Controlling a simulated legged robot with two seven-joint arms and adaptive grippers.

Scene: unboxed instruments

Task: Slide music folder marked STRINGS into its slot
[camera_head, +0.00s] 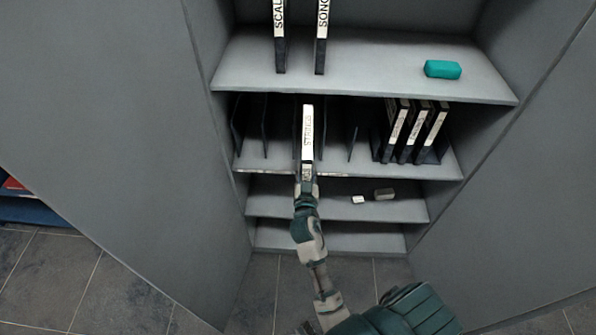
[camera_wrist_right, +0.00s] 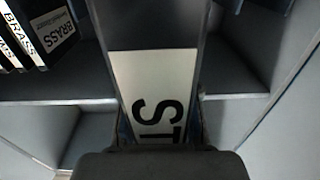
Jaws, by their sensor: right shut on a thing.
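The STRINGS folder (camera_head: 308,132), dark with a white spine label, stands upright at the front of the divided middle shelf. It lines up with a gap between thin dark dividers (camera_head: 352,143); how deep it sits between them is hidden. My right gripper (camera_head: 306,187) is shut on the lower part of its spine, close to the shelf's front edge. In the right wrist view the folder (camera_wrist_right: 155,75) rises from the gripper (camera_wrist_right: 160,148), with the letters "ST" showing. My left gripper is not in view.
Several dark folders (camera_head: 411,133) lean at the right end of that shelf; BRASS folders (camera_wrist_right: 50,38) show in the right wrist view. The upper shelf (camera_head: 350,78) holds two folders and a teal block (camera_head: 442,69). Cabinet sides flank the shelves.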

